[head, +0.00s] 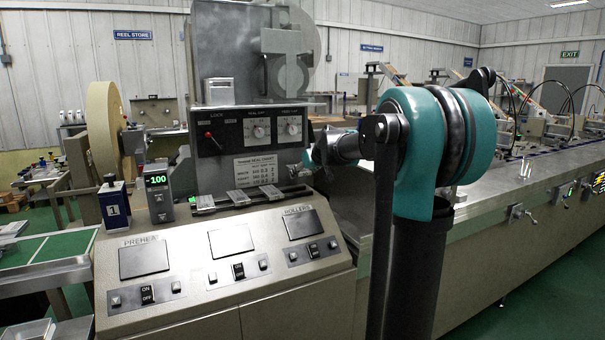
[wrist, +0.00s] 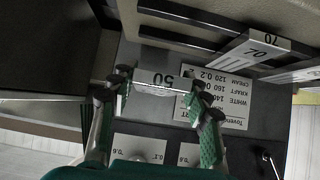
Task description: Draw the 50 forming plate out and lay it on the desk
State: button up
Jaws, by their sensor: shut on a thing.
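The 50 forming plate (wrist: 165,79) shows in the wrist view as a light end face with an upside-down "50". My gripper (wrist: 155,95) has its green-and-black fingers on either side of this end and is shut on it. In the head view my gripper (head: 300,171) is at the front of the machine, right of the seal chart. The plate is hard to make out there, and I cannot tell how much of it is still in the rack. The sloping desk (head: 190,250) with switches lies below.
A plate marked 70 (wrist: 262,45) stands beside the 50 plate in the wrist view. The seal chart (wrist: 222,100) is behind my fingers. In the head view, a red-knobbed lever (head: 213,140) and dials sit above, and a 100 display (head: 157,181) stands left.

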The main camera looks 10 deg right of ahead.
aim_at(304, 193)
jog(key=shift+f, duration=2.75)
jog(key=shift+f, duration=0.25)
jog(key=shift+s+f, duration=0.3)
jog(key=shift+f, duration=0.45)
jog(key=o, duration=1.4)
jog(key=shift+f, duration=0.1)
jog(key=shift+d, duration=0.1)
jog(key=shift+s+d+r, duration=0.2)
jog(key=shift+s+r, duration=0.2)
jog(key=r+v, duration=0.1)
jog(key=v, duration=1)
jog(key=s+f+m+g+h, duration=0.1)
jog(key=s+f+g, duration=0.1)
jog(key=s+f, duration=0.8)
jog(key=s+f+m+g+h, duration=0.1)
jog(key=s+f, duration=1)
jog(key=s, duration=0.1)
jog(key=s+d+f+m+g+h, duration=0.1)
jog(key=s+f+g, duration=0.1)
jog(key=s+f, duration=0.8)
jog(key=shift+s+f+m+g, duration=0.3)
jog(key=shift+s+f, duration=0.05)
jog(key=shift+s, duration=0.2)
